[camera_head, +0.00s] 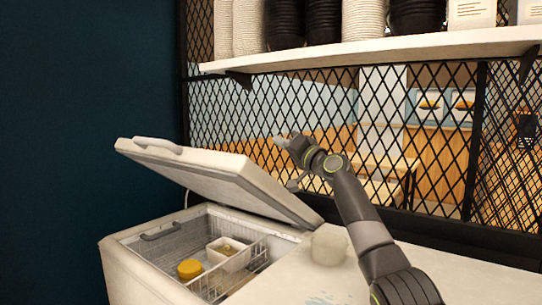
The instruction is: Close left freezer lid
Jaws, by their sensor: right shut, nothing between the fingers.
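The left freezer lid (215,172) is white and stands tilted open above the left part of the freezer (150,268). Its raised edge points to the left and carries a handle (158,145). Its low edge meets the freezer top at the right. My right gripper (281,141) is shut and empty. It is in the air above and behind the lid's sloping right part, seemingly apart from it. The fingers are small and hard to make out. My left gripper is out of view.
The open compartment holds a wire basket (262,252), a white container (229,249) and a yellow-topped tub (190,269). A pale cup (328,245) stands on the freezer top. A shelf (375,51) with stacked cups hangs above, before a black mesh (240,110).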

